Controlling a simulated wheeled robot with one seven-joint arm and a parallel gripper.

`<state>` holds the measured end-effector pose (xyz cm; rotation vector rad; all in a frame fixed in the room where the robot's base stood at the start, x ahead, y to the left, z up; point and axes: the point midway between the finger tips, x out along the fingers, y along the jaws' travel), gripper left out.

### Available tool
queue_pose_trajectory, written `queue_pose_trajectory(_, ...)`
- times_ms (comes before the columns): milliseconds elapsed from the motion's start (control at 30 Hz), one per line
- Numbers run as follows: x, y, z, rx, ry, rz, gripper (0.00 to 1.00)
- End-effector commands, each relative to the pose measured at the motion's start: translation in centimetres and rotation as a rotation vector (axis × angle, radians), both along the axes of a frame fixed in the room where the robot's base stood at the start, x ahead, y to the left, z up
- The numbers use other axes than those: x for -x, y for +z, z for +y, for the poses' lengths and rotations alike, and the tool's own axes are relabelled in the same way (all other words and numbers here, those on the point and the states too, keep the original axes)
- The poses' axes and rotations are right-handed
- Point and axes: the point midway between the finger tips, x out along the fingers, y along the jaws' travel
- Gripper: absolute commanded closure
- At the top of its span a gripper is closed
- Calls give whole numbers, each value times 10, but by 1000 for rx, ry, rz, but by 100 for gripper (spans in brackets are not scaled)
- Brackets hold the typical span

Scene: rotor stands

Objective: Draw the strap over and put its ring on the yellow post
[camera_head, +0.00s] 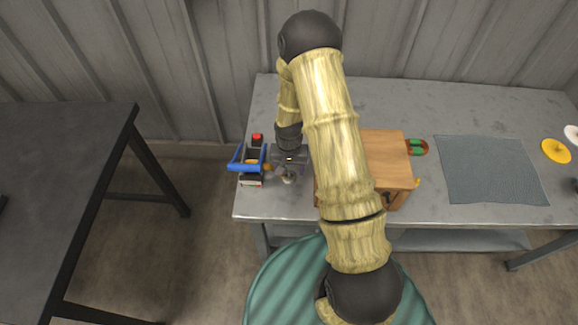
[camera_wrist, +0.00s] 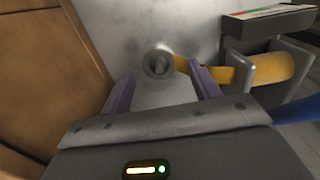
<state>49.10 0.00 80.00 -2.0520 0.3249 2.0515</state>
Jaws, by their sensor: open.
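An orange-yellow strap (camera_wrist: 230,72) runs left out of a grey holder (camera_wrist: 268,62) in the wrist view. At its free end is a round grey metal ring (camera_wrist: 158,64), which also shows in the head view (camera_head: 288,178). My gripper (camera_wrist: 160,75) is open, its two purple fingers pointing at the ring, one to each side. I cannot tell if either touches it. A small yellow piece (camera_head: 417,183), perhaps the yellow post, shows at the right front corner of the wooden box (camera_head: 393,160). My arm hides part of the box.
A blue-handled device (camera_head: 247,160) with a red top stands at the table's left end. Green and orange pieces (camera_head: 416,147), a grey mat (camera_head: 490,170) and a yellow disc (camera_head: 556,151) lie right of the box. The table's back is clear. A dark table (camera_head: 60,190) stands left.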

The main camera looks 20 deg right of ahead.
Motion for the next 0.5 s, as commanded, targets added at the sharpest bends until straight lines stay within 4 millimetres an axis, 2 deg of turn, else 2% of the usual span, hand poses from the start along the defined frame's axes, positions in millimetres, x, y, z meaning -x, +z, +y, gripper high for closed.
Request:
queue_pose_trajectory(33,0,-11,0,0,1,1,38)
queue_pose_trajectory(200,0,-24,0,0,1,0,38)
queue_pose_trajectory(500,0,-25,0,0,0,0,38)
